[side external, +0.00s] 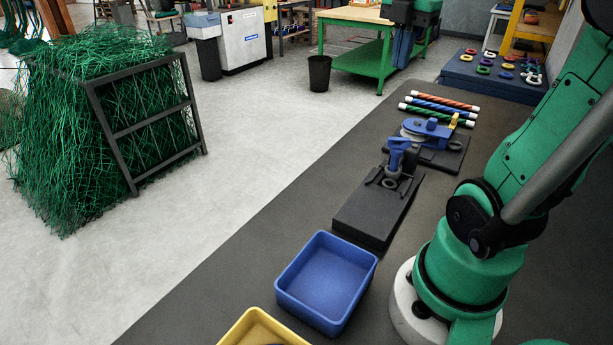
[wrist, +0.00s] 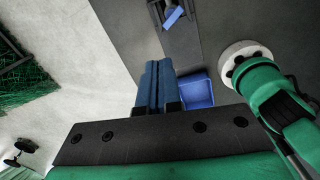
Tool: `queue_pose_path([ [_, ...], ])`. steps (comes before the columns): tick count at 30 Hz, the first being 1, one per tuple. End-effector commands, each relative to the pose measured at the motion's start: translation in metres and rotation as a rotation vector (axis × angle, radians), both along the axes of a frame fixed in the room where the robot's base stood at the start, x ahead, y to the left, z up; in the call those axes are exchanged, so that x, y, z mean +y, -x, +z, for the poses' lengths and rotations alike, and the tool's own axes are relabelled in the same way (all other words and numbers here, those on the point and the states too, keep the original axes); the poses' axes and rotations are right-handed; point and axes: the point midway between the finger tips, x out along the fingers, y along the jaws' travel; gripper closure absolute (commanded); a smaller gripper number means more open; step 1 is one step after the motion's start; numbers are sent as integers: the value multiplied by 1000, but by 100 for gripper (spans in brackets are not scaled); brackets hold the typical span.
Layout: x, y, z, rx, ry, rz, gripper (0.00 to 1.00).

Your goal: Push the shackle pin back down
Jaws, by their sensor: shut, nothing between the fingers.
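In the side external view a dark block (side external: 365,222) lies on the dark bench. At its far end stands an upright blue part (side external: 398,150) with a grey metal piece below it. I take this to be the shackle and its pin, but it is too small to tell them apart or see how far the pin stands out. In the wrist view a blue part (wrist: 172,17) shows on a dark fitting at the top edge. My gripper (wrist: 158,64) has its two blue fingers together, empty, with the fitting beyond its tips.
A blue tray (side external: 325,282) sits near the block, with a yellow tray (side external: 262,330) in front. Behind the block are a blue fixture on a dark plate (side external: 440,155) and several striped rods (side external: 440,108). A green net (side external: 95,120) hangs on a floor frame at left.

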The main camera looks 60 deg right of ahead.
Motion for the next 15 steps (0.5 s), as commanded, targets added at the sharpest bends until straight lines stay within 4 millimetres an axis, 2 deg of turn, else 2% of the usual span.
queue_pose_path([
  [3, -10, 14, 9, 34, -29, 107, 100],
  [8, -13, 19, 9, 46, -42, 164, 100],
  [11, -13, 19, -1, 46, -42, 167, 100],
  [15, -13, 19, -24, 45, -41, 166, 100],
])
